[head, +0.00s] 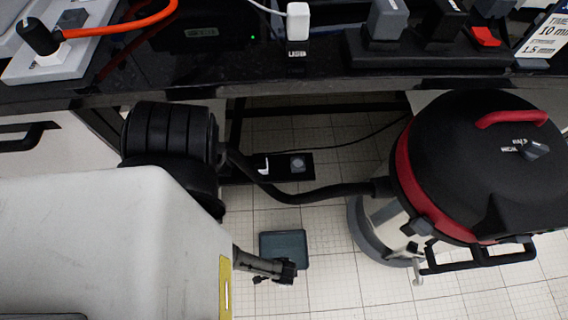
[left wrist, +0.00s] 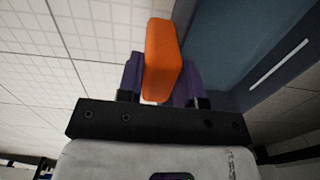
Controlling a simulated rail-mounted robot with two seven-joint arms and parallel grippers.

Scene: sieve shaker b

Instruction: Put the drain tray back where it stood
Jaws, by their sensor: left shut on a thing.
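The drain tray (head: 284,247) is a flat, dark teal, rectangular piece low over or on the tiled floor in the head view. I cannot tell whether it touches the floor. It also fills the upper right of the left wrist view (left wrist: 222,50), with a pale strip on its rim. My left gripper (left wrist: 163,82) has purple fingers shut on an upright orange grip (left wrist: 161,58) that looks like part of the tray. The join is not clear. In the head view a dark arm end (head: 282,271) reaches the tray's near edge; its fingers are too small to make out. My right gripper is not in view.
A black and red vacuum cleaner (head: 470,165) stands right of the tray, its black hose (head: 310,194) running left across the floor. A black bench (head: 290,78) crosses the back. A small dark plate (head: 297,164) lies beneath it.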

